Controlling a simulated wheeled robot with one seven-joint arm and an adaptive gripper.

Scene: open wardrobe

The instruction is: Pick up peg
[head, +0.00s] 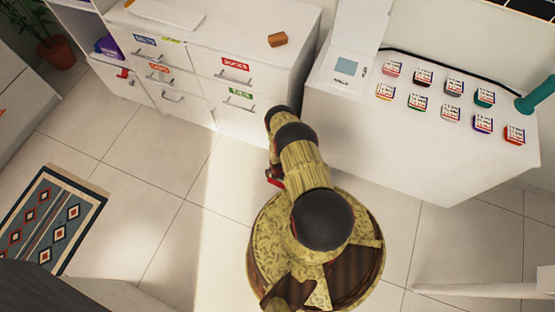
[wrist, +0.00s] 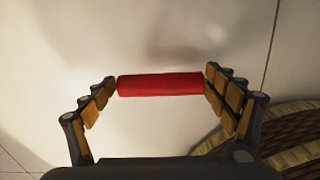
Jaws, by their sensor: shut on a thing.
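My gripper (wrist: 161,86) shows in the wrist view with its two yellow-padded fingers shut on a red peg (wrist: 160,85). The peg is a short bar lying crosswise between the fingertips, one end against each finger. Pale floor tiles lie behind it. In the head view a bit of red and dark gripper (head: 275,177) shows beside my arm, near the front of the drawer cabinet. The rest of the gripper is hidden by the arm there, and I cannot make out the peg clearly.
A white drawer cabinet (head: 190,62) with labelled drawers carries a brown block (head: 277,40). A white counter (head: 400,140) to the right holds several small labelled items and a scale-like device (head: 347,66). A patterned rug (head: 50,225) lies left on open tiled floor.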

